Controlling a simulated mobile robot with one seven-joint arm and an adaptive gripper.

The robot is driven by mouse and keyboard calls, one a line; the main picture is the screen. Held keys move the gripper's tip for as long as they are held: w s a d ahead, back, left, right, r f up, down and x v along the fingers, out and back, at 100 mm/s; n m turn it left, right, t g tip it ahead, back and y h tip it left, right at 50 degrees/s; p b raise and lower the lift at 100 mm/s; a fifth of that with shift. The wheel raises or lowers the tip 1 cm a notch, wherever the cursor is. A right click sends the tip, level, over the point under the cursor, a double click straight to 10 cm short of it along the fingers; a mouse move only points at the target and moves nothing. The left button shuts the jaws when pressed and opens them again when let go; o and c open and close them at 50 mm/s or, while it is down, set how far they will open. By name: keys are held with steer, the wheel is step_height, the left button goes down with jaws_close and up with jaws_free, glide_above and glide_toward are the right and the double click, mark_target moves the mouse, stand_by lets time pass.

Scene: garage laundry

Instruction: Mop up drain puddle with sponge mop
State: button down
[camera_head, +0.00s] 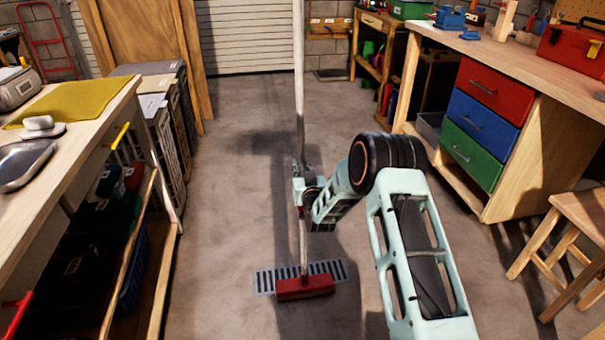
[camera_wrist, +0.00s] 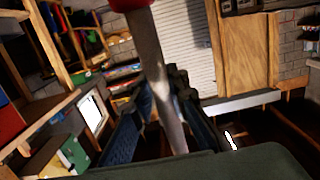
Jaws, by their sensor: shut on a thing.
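The sponge mop stands close to upright in the head view, with a long pale pole (camera_head: 299,75) and a red head (camera_head: 306,288) at the floor. The mop head overlaps the front edge of a slotted drain grate (camera_head: 265,281). My gripper (camera_head: 302,186) is shut on the lower part of the pole. The wrist view also shows the pole (camera_wrist: 160,65) between the fingers of my gripper (camera_wrist: 165,112). No clear puddle edge shows around the grate. A darker patch (camera_head: 262,143) lies farther back on the floor; I cannot tell whether it is wet or shadow.
A workbench (camera_head: 75,125) with a yellow cloth (camera_head: 75,102) stands at left. A bench with coloured drawers (camera_head: 485,125) and a wooden stool (camera_head: 575,225) stand at right. Bins (camera_head: 165,135) line the left behind the workbench. The concrete floor between is clear.

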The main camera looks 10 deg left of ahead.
mark_target(302, 152)
steer(key=shift+b+x, duration=0.75)
steer(key=shift+x, duration=0.2)
steer(key=shift+w+r, duration=0.2)
steer(key=shift+w, duration=0.15)
steer(key=shift+s+d+r+p, duration=0.1)
steer(key=shift+s+r+p, duration=0.3)
steer(key=shift+r, duration=0.45)
steer(key=shift+s+d+r+p, duration=0.1)
steer(key=shift+s+r+p, duration=0.15)
steer(key=shift+r+p, duration=0.45)
steer(key=shift+s+d+r+p, duration=0.1)
steer(key=shift+s+r+p, duration=0.2)
steer(key=shift+r, duration=0.7)
